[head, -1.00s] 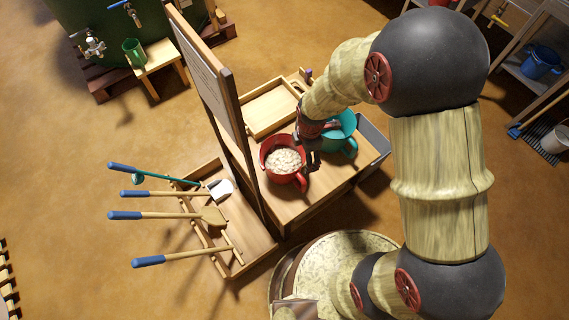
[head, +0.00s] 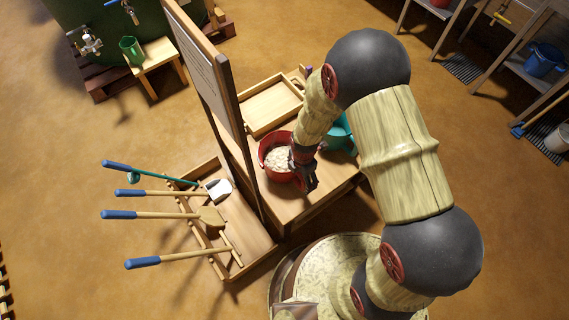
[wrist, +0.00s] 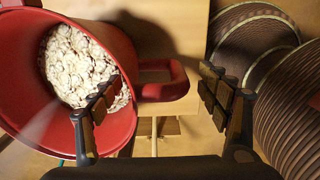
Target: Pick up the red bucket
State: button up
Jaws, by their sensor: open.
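The red bucket (head: 270,163) stands upright on the wooden table, holding pale flakes (head: 279,159). In the wrist view the red bucket (wrist: 112,40) fills the left side, with its flakes (wrist: 78,68) inside and its red handle (wrist: 168,84) sticking out to the right. My gripper (wrist: 168,100) is open, with one finger in front of the bucket's wall and the other to the right of the handle. The handle shows between the two fingers. In the head view my gripper (head: 306,184) is at the bucket's right side and hides the handle.
A teal bucket (head: 340,134) stands just right of the red one, partly behind my arm. A wooden tray (head: 270,108) lies behind. A tall board (head: 205,80) rises on the left, with long-handled tools (head: 160,215) in a rack beyond it.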

jog(key=shift+c, duration=1.3)
jog(key=shift+c, duration=1.3)
jog(key=shift+s+d+f, duration=0.1)
jog(key=shift+s+f, duration=0.05)
jog(key=shift+s, duration=0.05)
grip_shut()
jog(key=shift+w, duration=0.1)
